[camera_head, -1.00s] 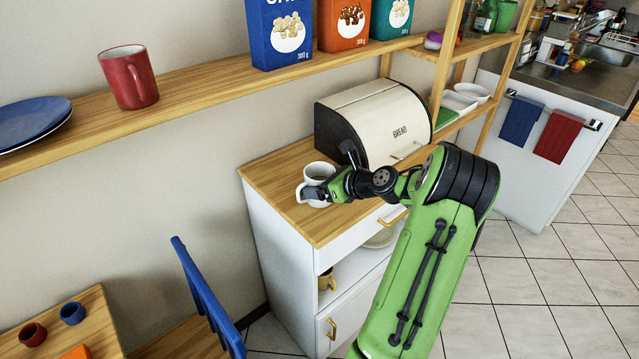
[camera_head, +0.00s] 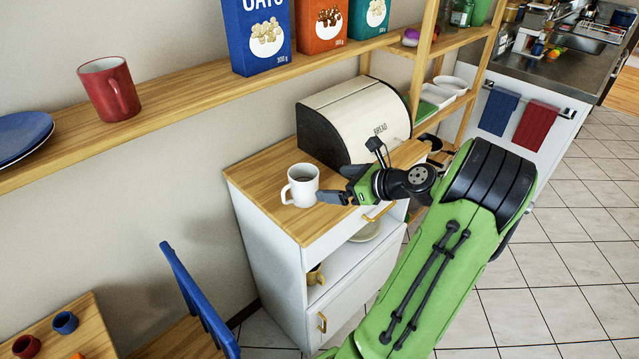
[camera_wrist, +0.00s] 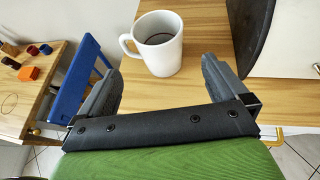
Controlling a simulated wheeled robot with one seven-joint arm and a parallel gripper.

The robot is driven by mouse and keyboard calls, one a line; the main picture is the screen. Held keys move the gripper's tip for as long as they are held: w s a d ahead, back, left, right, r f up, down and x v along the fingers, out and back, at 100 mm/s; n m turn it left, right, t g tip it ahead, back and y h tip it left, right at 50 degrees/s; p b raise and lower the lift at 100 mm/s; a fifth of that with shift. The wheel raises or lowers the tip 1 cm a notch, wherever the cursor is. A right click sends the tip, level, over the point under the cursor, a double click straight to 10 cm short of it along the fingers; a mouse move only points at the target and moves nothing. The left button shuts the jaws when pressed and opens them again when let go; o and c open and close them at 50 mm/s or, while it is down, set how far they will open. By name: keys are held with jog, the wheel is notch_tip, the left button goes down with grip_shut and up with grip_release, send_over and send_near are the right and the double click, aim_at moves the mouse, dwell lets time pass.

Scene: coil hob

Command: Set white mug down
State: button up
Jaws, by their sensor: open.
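The white mug (camera_head: 301,187) stands upright on the wooden top of the white cabinet (camera_head: 262,187), left of the bread box. Its handle points left. In the wrist view the mug (camera_wrist: 160,50) is ahead of my open fingers, with dark contents or a dark inside showing. My gripper (camera_head: 331,196) is just right of the mug in the head view. In the wrist view my gripper (camera_wrist: 160,82) has its two fingers wide apart with nothing between them.
A cream bread box (camera_head: 362,118) stands behind and right of the mug. A shelf (camera_head: 160,112) above holds a red mug (camera_head: 109,90), blue plates (camera_head: 22,136) and cereal boxes. A blue chair (camera_head: 198,300) is left of the cabinet. Bare wood surrounds the mug's left and front.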

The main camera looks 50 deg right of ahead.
jog(key=w+a+r+n+g+y, duration=0.1)
jog(key=w+a+r+n+g, duration=0.15)
jog(key=a+n, duration=0.65)
jog(key=w+a+r+n+g, duration=0.1)
jog(key=w+a+n+g, duration=0.4)
jog(key=a, duration=0.6)
jog(key=s+a+r+n+h, duration=0.1)
jog(key=s+a+r+n, duration=0.1)
jog(key=s+a+n, duration=0.5)
jog(key=s+a+r+n+h, duration=0.1)
jog(key=s+a+n, duration=0.6)
jog(key=s+n, duration=0.4)
jog(key=n, duration=0.3)
jog(key=shift+s+r, duration=0.35)
jog(key=shift+r, duration=0.05)
jog(key=shift+a, duration=0.15)
jog(key=shift+r+p, duration=1.95)
jog(key=shift+r, duration=0.1)
